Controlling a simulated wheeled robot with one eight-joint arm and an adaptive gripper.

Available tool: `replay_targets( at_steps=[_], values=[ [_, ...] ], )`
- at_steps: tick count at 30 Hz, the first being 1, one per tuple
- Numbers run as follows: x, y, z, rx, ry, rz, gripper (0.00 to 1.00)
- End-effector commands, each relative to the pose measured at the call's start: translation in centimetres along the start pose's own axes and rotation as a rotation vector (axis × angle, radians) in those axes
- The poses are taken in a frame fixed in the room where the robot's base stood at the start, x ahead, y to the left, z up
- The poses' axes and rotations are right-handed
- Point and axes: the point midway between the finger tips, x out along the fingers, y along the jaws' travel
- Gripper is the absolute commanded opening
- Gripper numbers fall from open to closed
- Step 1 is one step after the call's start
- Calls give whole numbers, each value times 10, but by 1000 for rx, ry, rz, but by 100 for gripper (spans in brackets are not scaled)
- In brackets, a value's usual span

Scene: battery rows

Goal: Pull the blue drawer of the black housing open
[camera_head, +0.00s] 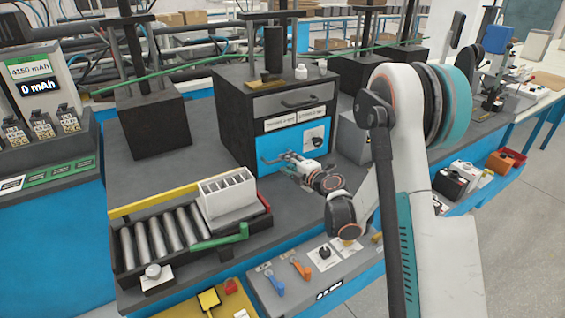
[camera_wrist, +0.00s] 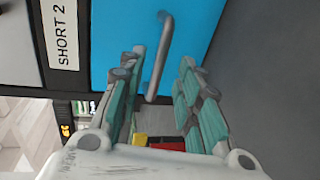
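The black housing (camera_head: 228,118) stands on the grey bench in the head view. Its lower blue drawer (camera_head: 281,143) looks flush with the housing front. The drawer's blue face (camera_wrist: 112,30) fills the upper middle of the wrist view. Its metal bar handle (camera_wrist: 160,58) runs between my fingertips. In the wrist view my gripper (camera_wrist: 163,60) is open, with teal fingers on both sides of the handle. The handle lies nearer the left finger, and a gap shows to the right finger. Contact cannot be told.
A grey drawer (camera_head: 294,100) with its own handle sits above the blue one. A roller tray (camera_head: 122,254) with a white divided box (camera_head: 228,196) is at the front left. A grey panel with levers (camera_head: 262,290) lies in front. Bare bench lies between the housing and the tray.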

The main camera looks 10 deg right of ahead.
Motion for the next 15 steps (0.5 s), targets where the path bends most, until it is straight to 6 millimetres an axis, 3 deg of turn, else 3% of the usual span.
replay_targets(
  at_steps=[6,15],
  values=[
    [35,-1,0,-1,1,0,32],
    [49,0,0,0,0,0,32]
  ],
)
